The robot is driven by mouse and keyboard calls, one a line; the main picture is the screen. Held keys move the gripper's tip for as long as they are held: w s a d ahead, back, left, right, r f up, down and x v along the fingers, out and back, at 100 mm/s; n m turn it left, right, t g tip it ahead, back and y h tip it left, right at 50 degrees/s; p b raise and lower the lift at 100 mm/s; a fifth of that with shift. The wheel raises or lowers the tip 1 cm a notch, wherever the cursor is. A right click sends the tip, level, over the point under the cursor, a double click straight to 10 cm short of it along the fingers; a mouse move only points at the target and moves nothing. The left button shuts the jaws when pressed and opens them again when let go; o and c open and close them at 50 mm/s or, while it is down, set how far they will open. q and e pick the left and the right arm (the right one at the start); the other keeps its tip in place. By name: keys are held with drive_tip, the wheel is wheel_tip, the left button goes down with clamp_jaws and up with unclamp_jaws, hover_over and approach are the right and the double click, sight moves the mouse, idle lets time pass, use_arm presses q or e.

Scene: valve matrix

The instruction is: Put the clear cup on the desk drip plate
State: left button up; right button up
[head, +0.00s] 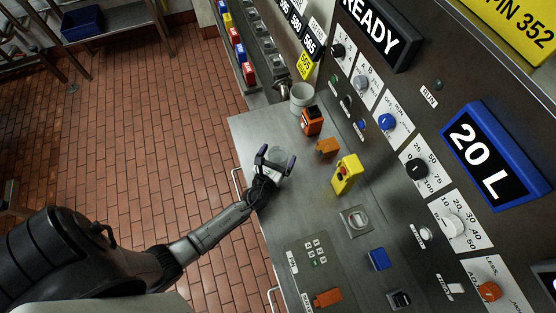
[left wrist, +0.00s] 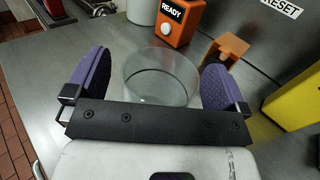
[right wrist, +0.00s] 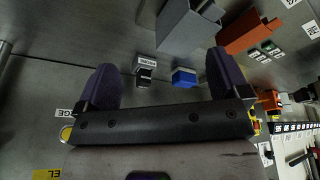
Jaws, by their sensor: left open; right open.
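The clear cup (left wrist: 162,76) stands upright on the metal desk, between the two purple fingers of my left gripper (left wrist: 160,82). The fingers are open, one on each side of the cup, with a visible gap at least on the right. In the head view the cup (head: 279,153) is faint and partly hidden by the left gripper (head: 276,158). My right gripper (right wrist: 164,82) is open and empty; it is outside the head view. A square grey fitting with a round centre (head: 356,220) is on the desk; I cannot tell whether it is the drip plate.
An orange READY box (head: 312,121), an orange bracket (head: 327,147) and a yellow box (head: 346,174) stand beyond the cup. A pale cup-like container (head: 301,97) is by the desk's far end. A blue block (head: 378,259) lies nearer. Control panels wall the right side.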

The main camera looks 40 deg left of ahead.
use_arm(q)
drive_tip(key=shift+w, duration=0.1)
drive_tip(key=c, duration=1)
